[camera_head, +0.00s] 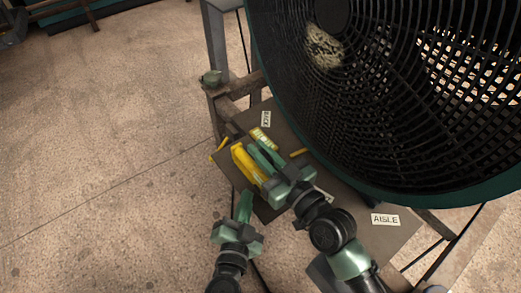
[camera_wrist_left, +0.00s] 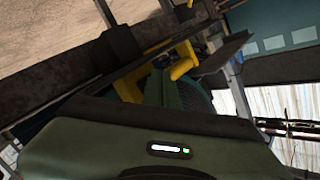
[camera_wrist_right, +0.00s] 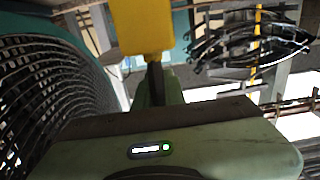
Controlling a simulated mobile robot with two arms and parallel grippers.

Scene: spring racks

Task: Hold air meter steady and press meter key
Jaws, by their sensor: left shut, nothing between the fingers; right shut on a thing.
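The yellow air meter (camera_head: 247,167) is over the left part of a dark board beneath the big fan. My right gripper (camera_head: 264,155) is shut on it; in the right wrist view the yellow body (camera_wrist_right: 143,27) stands at the fingertips (camera_wrist_right: 155,75). My left gripper (camera_head: 243,204) is shut and empty, just below the meter in the head view and apart from it. In the left wrist view the left fingers (camera_wrist_left: 160,88) point toward yellow parts behind them. The meter's key and face cannot be made out.
A large caged fan (camera_head: 400,90) with a teal rim hangs close over the right arm. The dark board (camera_head: 375,235) carries an AISLE label (camera_head: 385,219) and a BACK label (camera_head: 266,118). A metal frame (camera_head: 218,50) stands behind. The floor at left is clear.

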